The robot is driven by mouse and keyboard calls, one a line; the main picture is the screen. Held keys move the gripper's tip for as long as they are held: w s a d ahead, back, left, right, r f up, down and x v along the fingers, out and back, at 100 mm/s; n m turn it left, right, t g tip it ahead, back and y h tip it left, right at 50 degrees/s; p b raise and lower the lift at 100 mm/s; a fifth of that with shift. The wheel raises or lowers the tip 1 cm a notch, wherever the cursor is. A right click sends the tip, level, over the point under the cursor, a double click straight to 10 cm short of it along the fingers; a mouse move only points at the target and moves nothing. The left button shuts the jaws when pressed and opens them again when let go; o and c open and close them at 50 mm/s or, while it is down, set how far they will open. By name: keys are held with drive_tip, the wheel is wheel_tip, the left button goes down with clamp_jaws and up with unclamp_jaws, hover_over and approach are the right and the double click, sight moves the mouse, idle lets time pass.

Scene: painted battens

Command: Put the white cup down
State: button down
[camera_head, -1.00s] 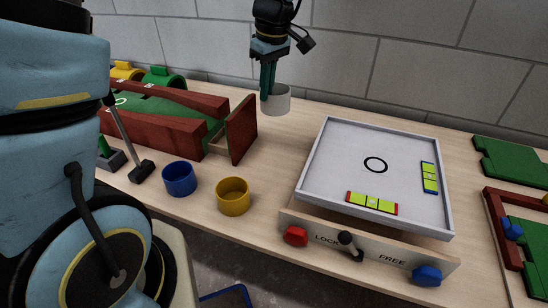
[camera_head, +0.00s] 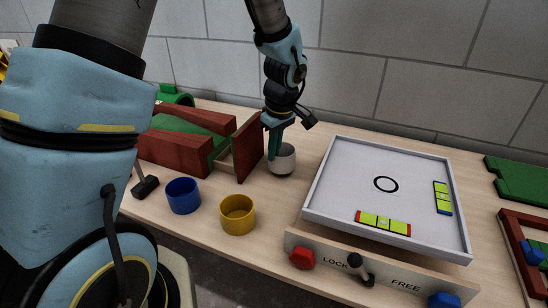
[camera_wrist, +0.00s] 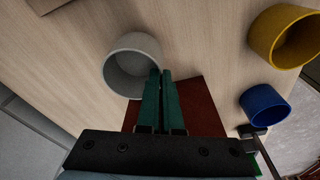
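The white cup (camera_head: 284,163) is upright at the table's middle, just right of the reddish-brown end board. It is at or very near the tabletop; I cannot tell whether its base touches. My gripper (camera_head: 275,155) points down at the cup's left side. In the wrist view, the green fingers of my gripper (camera_wrist: 161,73) are close together at the rim of the white cup (camera_wrist: 120,60). One finger is inside the rim and one outside, pinching the wall. The cup's underside is hidden.
A blue cup (camera_head: 183,196) and a yellow cup (camera_head: 238,215) stand nearer the front edge. The reddish-brown board (camera_head: 247,147) stands close on the left. A grey-white tray (camera_head: 338,205) lies to the right. Bare wood is free between the white cup and tray.

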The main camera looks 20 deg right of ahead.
drive_tip(key=shift+f, duration=0.9)
drive_tip(key=shift+f, duration=0.1)
drive_tip(key=c, duration=1.6)
unclamp_jaws()
drive_tip(key=shift+f, duration=0.1)
drive_tip(key=c, duration=1.1)
unclamp_jaws()
drive_tip(key=r, duration=0.4)
drive_tip(key=s+r, duration=0.1)
drive_tip(key=r, duration=0.7)
drive_tip(key=shift+s+d+r+p, duration=0.15)
drive_tip(key=shift+s+d+p, duration=0.15)
drive_tip(key=shift+d, duration=0.1)
drive_tip(key=shift+s, duration=0.1)
